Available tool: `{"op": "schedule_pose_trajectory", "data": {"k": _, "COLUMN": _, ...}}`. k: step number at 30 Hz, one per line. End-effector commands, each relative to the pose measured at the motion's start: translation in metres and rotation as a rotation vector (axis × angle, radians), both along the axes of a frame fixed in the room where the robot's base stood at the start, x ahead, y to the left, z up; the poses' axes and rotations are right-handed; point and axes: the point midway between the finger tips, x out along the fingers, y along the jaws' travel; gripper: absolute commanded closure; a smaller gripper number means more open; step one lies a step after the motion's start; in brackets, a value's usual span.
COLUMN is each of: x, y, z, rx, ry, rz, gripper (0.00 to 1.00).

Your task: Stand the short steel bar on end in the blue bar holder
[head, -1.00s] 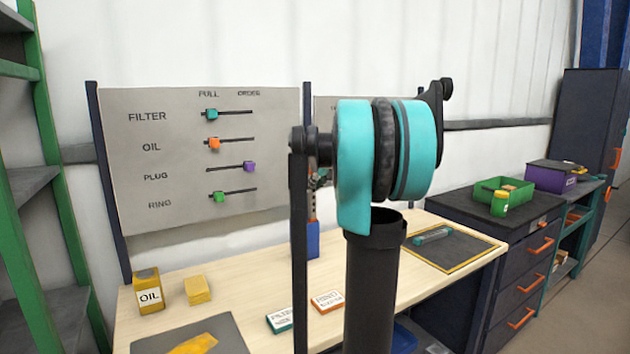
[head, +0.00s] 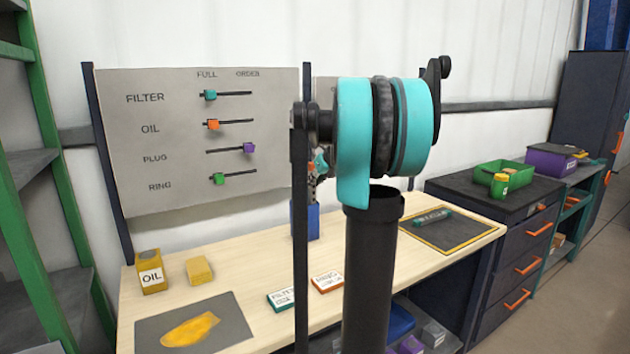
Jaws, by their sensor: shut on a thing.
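The blue bar holder (head: 313,222) stands on the light wooden bench, toward its back, partly behind my dark arm link. My gripper (head: 318,167) shows only as a small patch of grey, teal and orange just above the holder, between my arm parts. It is shut on the short steel bar, which is mostly hidden. I cannot tell whether the bar's lower end is inside the holder or above it.
On the bench (head: 240,265) are an OIL can (head: 151,272), a yellow block (head: 199,270), a dark mat with a yellow patch (head: 195,325), two label cards (head: 327,282) and a yellow-edged mat (head: 455,235) with a teal tool (head: 432,216). A slider board (head: 270,165) stands behind.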

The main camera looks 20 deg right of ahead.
Motion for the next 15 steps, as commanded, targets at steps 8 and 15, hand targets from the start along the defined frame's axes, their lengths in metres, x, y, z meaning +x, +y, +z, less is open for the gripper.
{"op": "schedule_pose_trajectory", "data": {"k": 8, "x": 0.0001, "y": 0.0, "z": 0.0001, "rx": 0.0, "ry": 0.0, "rz": 0.0, "gripper": 0.73}}
{"op": "schedule_pose_trajectory", "data": {"k": 15, "x": 0.0, "y": 0.0, "z": 0.0, "rx": 0.0, "ry": 0.0, "rz": 0.0, "gripper": 0.56}}
